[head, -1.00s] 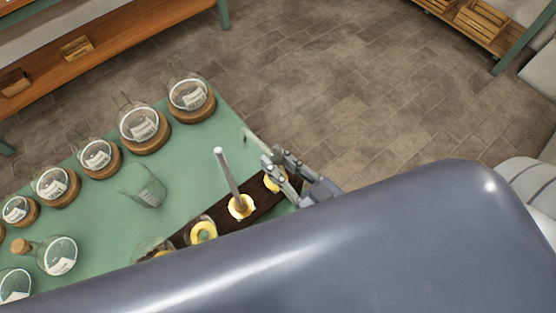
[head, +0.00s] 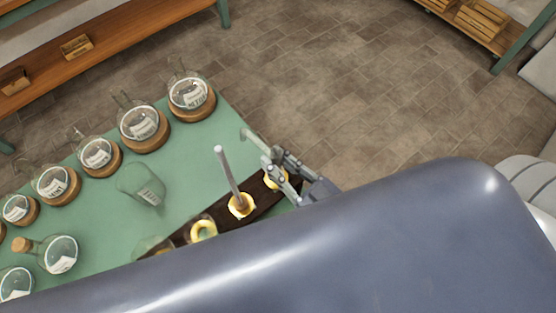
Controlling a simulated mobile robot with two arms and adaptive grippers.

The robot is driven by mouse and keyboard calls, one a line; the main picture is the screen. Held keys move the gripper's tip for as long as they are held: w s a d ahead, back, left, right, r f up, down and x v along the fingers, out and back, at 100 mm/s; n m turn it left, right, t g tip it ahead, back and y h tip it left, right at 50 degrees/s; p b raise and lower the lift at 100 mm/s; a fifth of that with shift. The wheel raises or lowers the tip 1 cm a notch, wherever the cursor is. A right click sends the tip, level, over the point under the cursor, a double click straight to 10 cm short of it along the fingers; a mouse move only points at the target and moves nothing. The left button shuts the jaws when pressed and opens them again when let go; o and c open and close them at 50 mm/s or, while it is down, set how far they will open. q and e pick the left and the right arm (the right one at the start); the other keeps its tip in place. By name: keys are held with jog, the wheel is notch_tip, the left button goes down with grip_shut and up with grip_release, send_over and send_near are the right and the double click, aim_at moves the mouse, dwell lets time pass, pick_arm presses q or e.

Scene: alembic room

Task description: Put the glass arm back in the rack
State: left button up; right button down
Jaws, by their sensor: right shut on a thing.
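My right gripper (head: 270,164) is shut on the glass arm (head: 252,137), a thin, pale, see-through piece that sticks out past the fingertips to the upper left, over the table's right edge. The rack (head: 268,199) is a dark wooden strip with yellow rings, lying along the near side of the green table. The gripper is over its right end, by the last yellow ring (head: 274,180). A grey rod (head: 225,165) stands tilted in another ring (head: 241,206). My own large blue-grey body part hides the rack's near side. My left gripper is not in view.
Several round flasks on wooden rings (head: 143,127) line the green table's (head: 190,160) far edge. A clear beaker (head: 141,184) is left of the rack, and a corked flask (head: 61,254) is at lower left. Bare floor lies beyond the right edge.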

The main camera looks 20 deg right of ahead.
jog(key=shift+f, duration=0.95)
dwell(0.8)
jog(key=shift+f+b, duration=0.6)
jog(key=shift+f, duration=0.15)
dwell(0.7)
jog(key=shift+f, duration=0.2)
dwell(0.6)
jog(key=shift+f, duration=0.3)
dwell(1.0)
jog(key=c, duration=1.4)
grip_release()
jog(key=shift+s, duration=0.1)
jog(key=v, duration=1.2)
